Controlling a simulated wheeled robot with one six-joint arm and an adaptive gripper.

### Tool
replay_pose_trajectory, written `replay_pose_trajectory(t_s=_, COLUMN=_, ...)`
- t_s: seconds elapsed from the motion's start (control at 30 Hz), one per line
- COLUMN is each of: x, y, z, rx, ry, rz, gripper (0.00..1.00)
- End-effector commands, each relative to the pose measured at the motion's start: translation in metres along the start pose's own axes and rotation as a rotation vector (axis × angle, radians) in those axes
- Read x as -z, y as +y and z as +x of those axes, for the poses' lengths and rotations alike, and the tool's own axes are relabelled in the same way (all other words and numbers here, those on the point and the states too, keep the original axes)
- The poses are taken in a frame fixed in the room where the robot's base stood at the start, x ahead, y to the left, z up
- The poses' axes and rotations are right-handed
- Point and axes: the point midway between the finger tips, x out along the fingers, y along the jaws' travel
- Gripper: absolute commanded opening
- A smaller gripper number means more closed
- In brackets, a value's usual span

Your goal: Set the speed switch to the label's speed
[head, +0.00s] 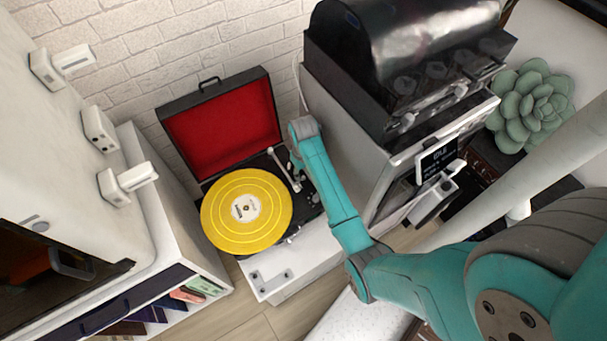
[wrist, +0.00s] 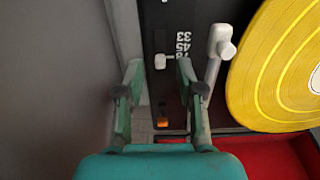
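A turntable in an open case holds a yellow record (head: 222,215) with a white centre label (head: 246,208); the label's print is too small to read. In the wrist view, the small pale speed switch (wrist: 160,62) sits on the black deck, beside the printed numbers 33, 45 and 78 (wrist: 182,44). Its knob is closest to the 78 end; the lowest number is partly hidden by a finger. My gripper (wrist: 159,68) is open, with one finger on each side of the switch and visible gaps. In the head view, my gripper (head: 298,166) is over the deck's right side.
The pale tonearm (wrist: 218,55) lies close beside my right finger, with the record (wrist: 285,65) beyond. The raised red-lined lid (head: 222,125) stands behind. A small orange part (wrist: 163,122) is on the deck. A machine with a screen (head: 437,158) stands right of the turntable.

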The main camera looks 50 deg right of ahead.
Motion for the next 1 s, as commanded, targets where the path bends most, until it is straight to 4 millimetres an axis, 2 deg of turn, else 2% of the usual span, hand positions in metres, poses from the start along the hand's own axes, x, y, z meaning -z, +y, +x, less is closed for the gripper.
replay_pose_trajectory(t_s=0.2, x=0.0, y=0.0, z=0.016, rx=0.0, ry=-0.001, rz=0.0, gripper=0.38)
replay_pose_trajectory(t_s=0.5, x=0.0, y=0.0, z=0.017, rx=0.0, ry=0.0, rz=0.0, gripper=0.38)
replay_pose_trajectory(t_s=0.6, x=0.0, y=0.0, z=0.017, rx=0.0, ry=0.0, rz=0.0, gripper=0.12)
replay_pose_trajectory(t_s=0.67, x=0.0, y=0.0, z=0.017, rx=0.0, ry=0.0, rz=0.0, gripper=0.0)
replay_pose_trajectory(t_s=1.0, x=0.0, y=0.0, z=0.017, rx=0.0, ry=0.0, rz=0.0, gripper=0.0)
